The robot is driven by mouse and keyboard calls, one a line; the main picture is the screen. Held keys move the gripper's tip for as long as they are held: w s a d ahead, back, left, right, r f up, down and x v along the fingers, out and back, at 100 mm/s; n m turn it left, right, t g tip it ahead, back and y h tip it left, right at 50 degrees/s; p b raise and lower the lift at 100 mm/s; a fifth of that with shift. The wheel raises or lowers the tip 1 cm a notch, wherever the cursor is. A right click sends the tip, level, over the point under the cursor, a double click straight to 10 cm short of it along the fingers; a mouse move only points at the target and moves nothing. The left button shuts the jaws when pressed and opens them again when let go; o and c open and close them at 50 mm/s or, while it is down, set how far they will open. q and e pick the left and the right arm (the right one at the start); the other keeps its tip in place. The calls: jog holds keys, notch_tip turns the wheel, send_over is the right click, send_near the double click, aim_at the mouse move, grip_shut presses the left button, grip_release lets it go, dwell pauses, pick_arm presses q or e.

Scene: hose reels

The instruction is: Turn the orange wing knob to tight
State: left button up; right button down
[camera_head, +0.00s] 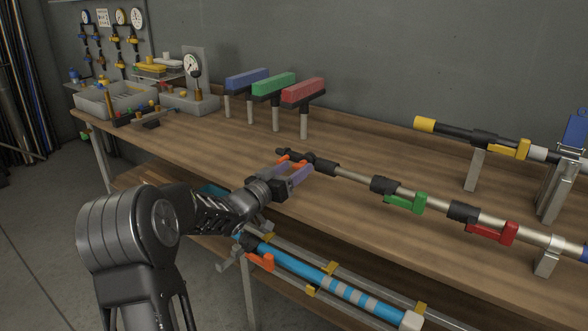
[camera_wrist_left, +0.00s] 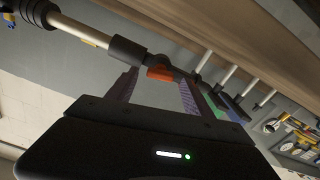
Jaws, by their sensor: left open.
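The orange wing knob (camera_head: 291,158) is at the left end of a grey pole (camera_head: 352,176) above the bench. It also shows in the left wrist view (camera_wrist_left: 160,73), beside a black collar on the pole. My left gripper (camera_head: 295,167) has its two purple fingers spread apart at the knob. In the left wrist view the orange knob lies in the gap between the fingertips (camera_wrist_left: 158,78). I cannot tell whether either finger touches it. The gripper partly hides the knob in the head view. My right gripper is not in view.
The same pole carries a green lever (camera_head: 407,203) and a red lever (camera_head: 492,232) to the right. Blue, green and red padded stands (camera_head: 303,92) rise behind. A blue tube (camera_head: 300,268) with another orange handle (camera_head: 260,262) runs below the bench edge.

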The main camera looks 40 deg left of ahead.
pick_arm(q)
jog(key=shift+w, duration=0.25)
grip_shut()
dwell(0.5)
